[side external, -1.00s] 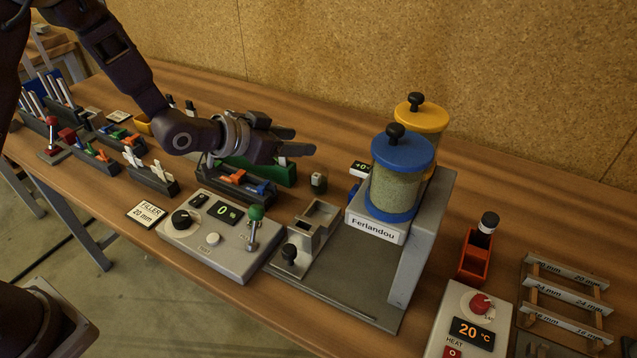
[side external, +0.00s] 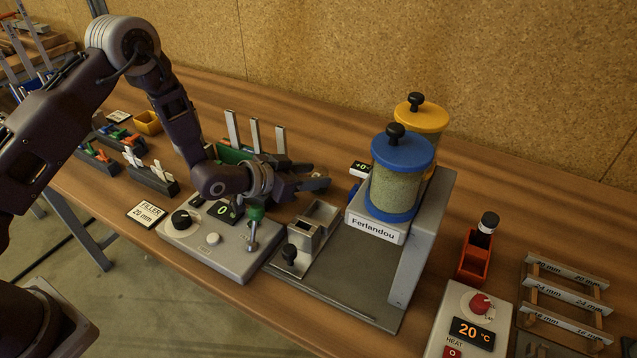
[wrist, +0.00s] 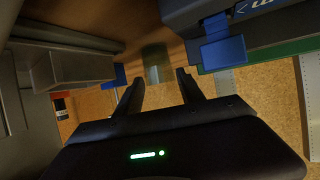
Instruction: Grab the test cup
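The test cup appears to be a small translucent greenish cylinder (wrist: 156,62) in the wrist view. It stands on the wooden table, in line with the gap between my fingertips and at or just beyond them. My gripper (wrist: 160,80) is open, with a finger on each side of that line. In the side view my gripper (side external: 318,176) is low over the table, pointing right, behind the grey metal holder (side external: 312,226). The cup is hidden behind the fingers there, so I cannot tell whether they touch it.
The dispenser marked Ferlandou (side external: 376,226), with blue-lidded (side external: 398,180) and yellow-lidded (side external: 430,118) jars, stands right of my gripper. A control box with a green-knobbed lever (side external: 218,238) is in front. A green rack (side external: 232,153) is behind. An orange holder (side external: 474,258) stands farther right.

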